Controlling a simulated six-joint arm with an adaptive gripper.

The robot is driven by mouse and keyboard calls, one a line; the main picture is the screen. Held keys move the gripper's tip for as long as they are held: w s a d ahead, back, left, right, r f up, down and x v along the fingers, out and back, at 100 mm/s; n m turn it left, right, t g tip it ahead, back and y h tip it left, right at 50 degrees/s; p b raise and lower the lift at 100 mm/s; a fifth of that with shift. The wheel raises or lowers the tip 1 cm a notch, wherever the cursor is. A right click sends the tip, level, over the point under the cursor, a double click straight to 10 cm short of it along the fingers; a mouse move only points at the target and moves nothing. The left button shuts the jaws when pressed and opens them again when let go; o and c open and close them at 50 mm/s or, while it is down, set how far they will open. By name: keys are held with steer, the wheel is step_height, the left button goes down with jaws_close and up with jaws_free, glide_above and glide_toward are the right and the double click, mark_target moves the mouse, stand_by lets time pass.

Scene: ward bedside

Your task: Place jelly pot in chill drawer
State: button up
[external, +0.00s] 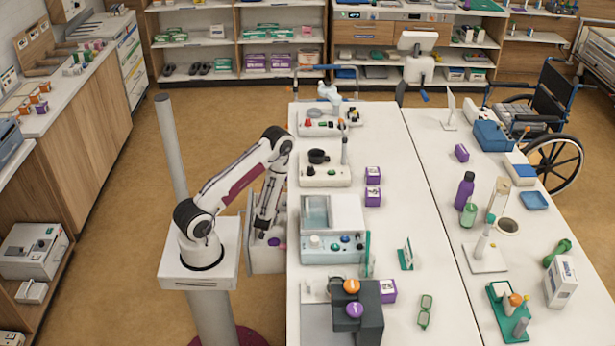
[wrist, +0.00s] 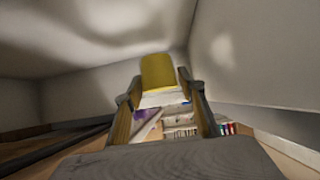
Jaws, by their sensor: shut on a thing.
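My gripper (external: 262,232) points down into the open grey-white drawer (external: 266,262) at the table's left edge. In the wrist view my gripper (wrist: 166,98) is shut on a yellow pot with a white band, which looks like the jelly pot (wrist: 158,72). The pot sits between the two fingertips, with pale walls around it. In the external view the gripper and drawer wall hide the held pot. A small purple item (external: 274,241) shows in the drawer beside the fingertips. I cannot tell whether the pot touches the drawer floor.
A white and teal machine (external: 332,230) stands on the table right of the drawer. A dark stepped block (external: 368,322) with orange and purple-topped pots is nearer the front. The middle of the table is mostly clear.

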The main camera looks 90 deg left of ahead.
steer(key=shift+f, duration=0.1)
stand_by(0.3)
steer(key=shift+f, duration=1.7)
steer(key=shift+f, duration=0.1)
steer(key=o, duration=1)
steer(key=shift+v, duration=1.7)
steer(key=shift+a+r, duration=0.15)
steer(key=shift+r, duration=3.35)
